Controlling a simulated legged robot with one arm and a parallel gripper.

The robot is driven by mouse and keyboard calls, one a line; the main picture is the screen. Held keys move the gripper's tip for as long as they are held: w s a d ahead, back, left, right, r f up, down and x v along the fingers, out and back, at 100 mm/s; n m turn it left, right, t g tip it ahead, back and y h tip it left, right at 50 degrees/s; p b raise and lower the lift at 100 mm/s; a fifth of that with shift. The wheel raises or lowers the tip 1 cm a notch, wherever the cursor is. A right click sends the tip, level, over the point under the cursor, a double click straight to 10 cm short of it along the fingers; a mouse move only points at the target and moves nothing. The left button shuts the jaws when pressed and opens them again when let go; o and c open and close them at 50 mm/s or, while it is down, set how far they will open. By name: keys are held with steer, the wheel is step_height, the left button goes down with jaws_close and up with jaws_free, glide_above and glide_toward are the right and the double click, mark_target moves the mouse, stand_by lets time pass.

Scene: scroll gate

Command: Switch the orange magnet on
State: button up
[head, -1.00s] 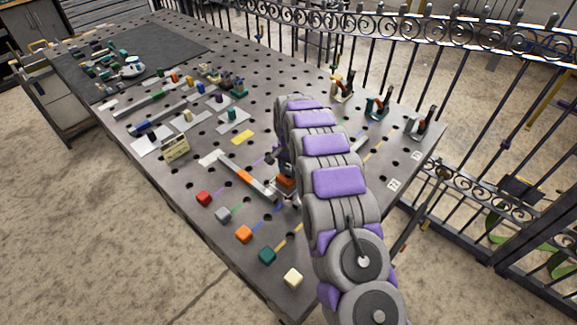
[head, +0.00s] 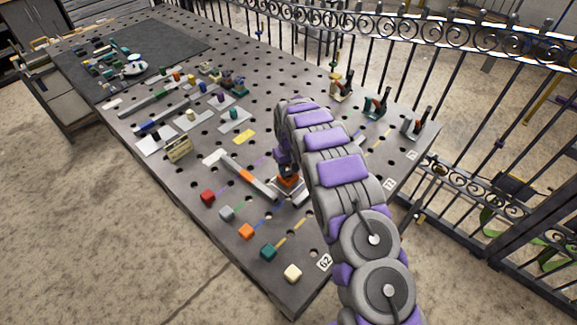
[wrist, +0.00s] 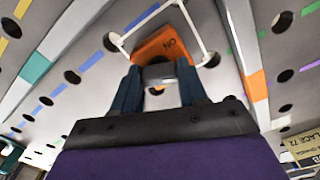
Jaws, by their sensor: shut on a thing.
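In the head view my gripper (head: 287,164) is over the magnet and partly hidden by my arm. How the grey part is turned is not clear.
Near the magnet lies a grey bar with an orange band (head: 246,176). A red cube (head: 208,196), an orange cube (head: 246,231) and other cubes line the near edge of the perforated table (head: 215,255). Upright clamps (head: 377,103) stand at the far edge before an iron fence.

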mark_target(288, 169)
steer(key=shift+n+p, duration=0.95)
steer(key=shift+n, duration=1.35)
steer(key=o, duration=1.1)
steer(key=shift+c, duration=0.2)
steer(key=shift+r, duration=0.1)
step_height(288, 169, up, 17)
steer(key=shift+p, duration=0.45)
steer(key=shift+w+a, duration=0.1)
